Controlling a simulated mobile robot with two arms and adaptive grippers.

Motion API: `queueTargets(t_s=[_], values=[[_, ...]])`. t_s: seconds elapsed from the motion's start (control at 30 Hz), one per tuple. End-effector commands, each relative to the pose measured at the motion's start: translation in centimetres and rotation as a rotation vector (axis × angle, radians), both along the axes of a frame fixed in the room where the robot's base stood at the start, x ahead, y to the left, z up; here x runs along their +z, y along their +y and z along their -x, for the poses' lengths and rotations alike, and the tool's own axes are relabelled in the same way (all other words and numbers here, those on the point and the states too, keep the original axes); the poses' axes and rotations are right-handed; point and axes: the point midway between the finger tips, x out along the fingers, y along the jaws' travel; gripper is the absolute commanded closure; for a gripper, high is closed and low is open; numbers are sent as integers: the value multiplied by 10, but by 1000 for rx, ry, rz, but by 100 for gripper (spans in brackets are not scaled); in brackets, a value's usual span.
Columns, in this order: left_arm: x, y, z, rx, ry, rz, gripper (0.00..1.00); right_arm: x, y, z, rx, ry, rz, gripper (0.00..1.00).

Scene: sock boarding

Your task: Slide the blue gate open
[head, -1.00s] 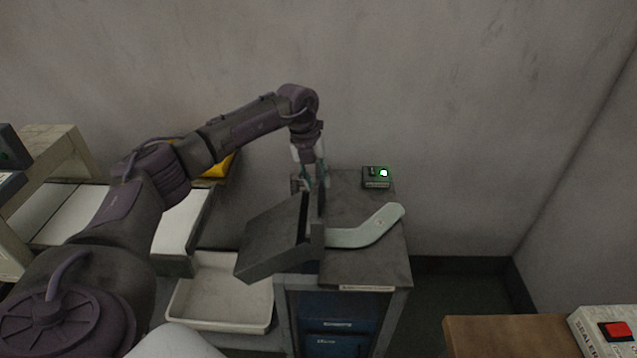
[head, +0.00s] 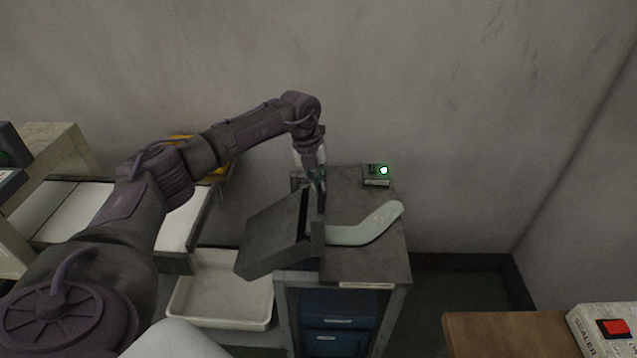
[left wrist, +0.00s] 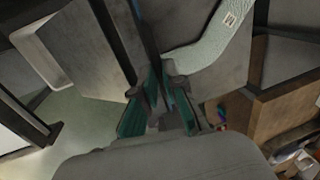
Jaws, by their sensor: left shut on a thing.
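No panel looks clearly blue. A dark upright panel (head: 318,238), which I take for the gate, stands at the right end of a grey sloped chute (head: 268,240). A dark gap shows at the chute's end behind the panel. My left gripper (head: 319,190) points down at the panel's far end and is shut on it; the grip itself is mostly hidden. In the left wrist view, its teal fingers (left wrist: 160,105) are by the chute's end. The right gripper is out of view.
A pale sock-shaped board (head: 365,228) lies on the grey cabinet top (head: 365,262), right of the panel. A small device with a green light (head: 377,175) stands behind. A white bin (head: 222,290) sits below the chute. A sealer (head: 607,330) is at front right.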

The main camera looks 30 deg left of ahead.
Motion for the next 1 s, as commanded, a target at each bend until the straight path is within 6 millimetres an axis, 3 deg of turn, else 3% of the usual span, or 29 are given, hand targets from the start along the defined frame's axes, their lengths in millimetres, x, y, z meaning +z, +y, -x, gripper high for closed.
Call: queueTargets(t_s=[0.17,0.5,0.8,0.83,0.93,1.0], values=[[5,0,0,0,-1,0,100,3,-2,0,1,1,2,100],[61,0,-1,1,-4,1,100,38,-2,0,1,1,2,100],[60,0,-1,1,-3,-1,100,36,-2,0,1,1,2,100],[60,0,-1,1,-3,-1,86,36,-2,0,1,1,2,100],[59,0,-1,0,-2,0,69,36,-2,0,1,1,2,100],[59,0,-1,0,-1,0,65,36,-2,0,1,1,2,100]])
